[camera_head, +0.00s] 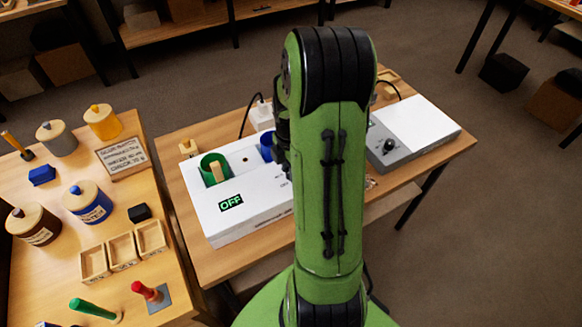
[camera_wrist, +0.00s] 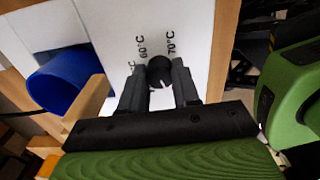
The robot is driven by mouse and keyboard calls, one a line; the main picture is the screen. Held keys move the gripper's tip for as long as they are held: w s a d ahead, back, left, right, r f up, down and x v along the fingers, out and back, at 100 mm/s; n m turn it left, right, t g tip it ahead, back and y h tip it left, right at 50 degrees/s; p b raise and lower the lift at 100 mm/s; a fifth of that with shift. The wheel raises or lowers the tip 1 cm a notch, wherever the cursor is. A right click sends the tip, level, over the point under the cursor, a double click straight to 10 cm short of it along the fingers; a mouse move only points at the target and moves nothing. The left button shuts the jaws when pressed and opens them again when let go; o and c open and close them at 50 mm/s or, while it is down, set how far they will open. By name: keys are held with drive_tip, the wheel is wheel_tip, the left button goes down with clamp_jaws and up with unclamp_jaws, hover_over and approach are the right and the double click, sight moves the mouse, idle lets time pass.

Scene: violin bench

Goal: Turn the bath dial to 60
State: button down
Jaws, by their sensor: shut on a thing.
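The bath dial (camera_wrist: 160,70) is a small black round knob on a white panel (camera_wrist: 189,25) in the wrist view. My gripper (camera_wrist: 159,80) has one finger on each side of it and is shut on it. Printed marks 60°C (camera_wrist: 143,47) and 70°C (camera_wrist: 171,42) stand just beyond the dial; another mark at left is partly hidden by a finger. A small white line shows on the dial's near side; I cannot tell which mark it belongs to. In the head view the white bath box (camera_head: 225,222) has a display (camera_head: 231,202) reading OFF; my arm hides the dial.
A green pot (camera_head: 214,168) and a blue pot (camera_head: 266,146) sit in the bath box; the blue pot (camera_wrist: 62,82) is close left of my gripper. A grey-and-white device with a knob (camera_head: 388,147) stands right of my arm. The left table holds jars and trays (camera_head: 122,251).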

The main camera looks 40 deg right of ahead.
drive_tip(key=m, duration=0.9)
drive_tip(key=shift+w+r, duration=0.1)
drive_tip(key=m, duration=0.4)
drive_tip(key=shift+m, duration=0.3)
drive_tip(key=m, duration=0.8)
drive_tip(key=shift+d, duration=0.1)
drive_tip(key=m, duration=0.3)
drive_tip(key=shift+m, duration=0.4)
drive_tip(key=m, duration=0.4)
drive_tip(key=shift+m, duration=1.8)
